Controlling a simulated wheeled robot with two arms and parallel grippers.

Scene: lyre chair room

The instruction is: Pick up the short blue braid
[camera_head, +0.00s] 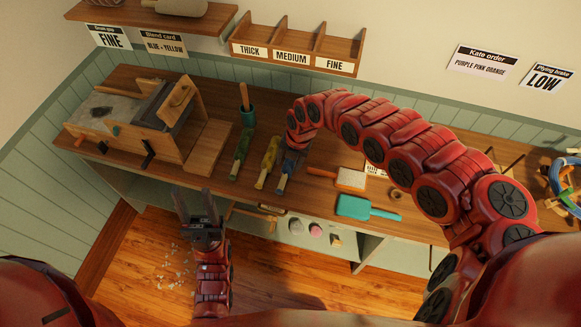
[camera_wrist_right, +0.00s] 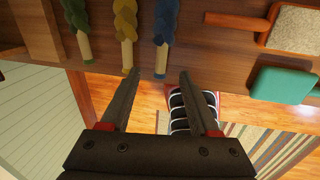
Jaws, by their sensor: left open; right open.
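The blue braid (camera_head: 289,165) lies on the bench at the right end of a row of braids, its pale end toward the front edge. My right gripper (camera_head: 297,143) is over its far part and hides some of it. In the right wrist view, the blue braid (camera_wrist_right: 165,22) is at the top. Its pale end points between the open fingers of my right gripper (camera_wrist_right: 160,72), with nothing held. My left gripper (camera_head: 194,192) is open and empty in front of the bench, over the floor.
A yellow braid (camera_head: 267,163) and a green braid (camera_head: 242,151) lie left of the blue one. A wooden-handled carding brush (camera_head: 350,179) and a teal paddle (camera_head: 367,208) lie to its right. A wooden machine (camera_head: 135,110) fills the left end.

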